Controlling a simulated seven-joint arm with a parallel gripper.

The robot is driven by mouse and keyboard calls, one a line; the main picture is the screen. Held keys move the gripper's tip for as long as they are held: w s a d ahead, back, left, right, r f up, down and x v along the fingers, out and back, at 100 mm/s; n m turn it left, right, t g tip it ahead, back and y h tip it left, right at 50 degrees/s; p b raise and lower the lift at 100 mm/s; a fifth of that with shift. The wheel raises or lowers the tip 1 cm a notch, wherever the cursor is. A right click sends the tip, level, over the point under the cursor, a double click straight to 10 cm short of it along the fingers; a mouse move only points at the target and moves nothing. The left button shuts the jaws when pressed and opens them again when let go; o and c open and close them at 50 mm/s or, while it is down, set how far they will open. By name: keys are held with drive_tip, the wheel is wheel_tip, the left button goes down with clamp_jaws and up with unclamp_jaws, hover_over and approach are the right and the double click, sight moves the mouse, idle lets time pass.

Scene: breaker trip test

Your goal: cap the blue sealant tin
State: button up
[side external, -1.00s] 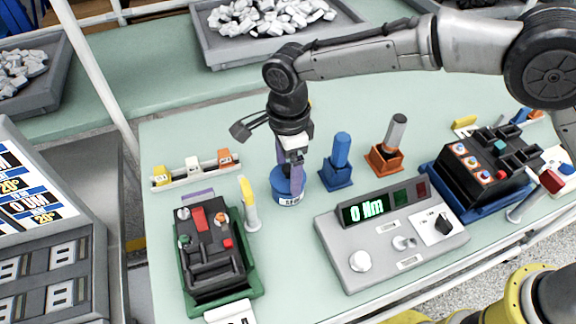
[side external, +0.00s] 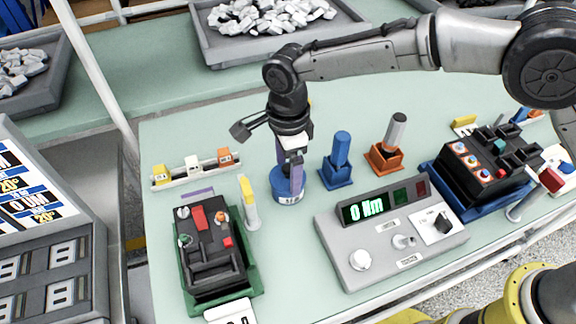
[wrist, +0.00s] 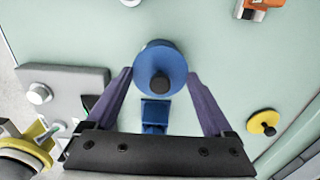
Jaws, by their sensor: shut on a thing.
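The blue sealant tin (side external: 281,194), with a white label on its side, stands upright on the green bench. My gripper (side external: 288,182) points down over it, its purple fingers at the top of the tin. In the wrist view a round blue lid (wrist: 151,58) with a dark knob lies between the fingertips of my gripper (wrist: 160,77), which is shut on it. The lid appears to sit at the tin's top; the seam between them is hidden, so I cannot tell whether it is fully seated.
A blue holder (side external: 337,174) and an orange holder (side external: 383,160) stand right of the tin. A grey console (side external: 385,255) reading 0 Nm is in front. A green-trayed breaker (side external: 212,250) and a yellow-topped post (side external: 250,205) are left. A yellow knobbed disc (wrist: 263,122) lies apart.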

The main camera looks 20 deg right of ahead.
drive_tip(key=o, duration=1.1)
drive_tip(key=shift+c, duration=0.2)
drive_tip(key=shift+r, duration=0.1)
drive_tip(key=shift+r, duration=3.45)
clamp_jaws()
drive_tip(key=shift+f, duration=0.8)
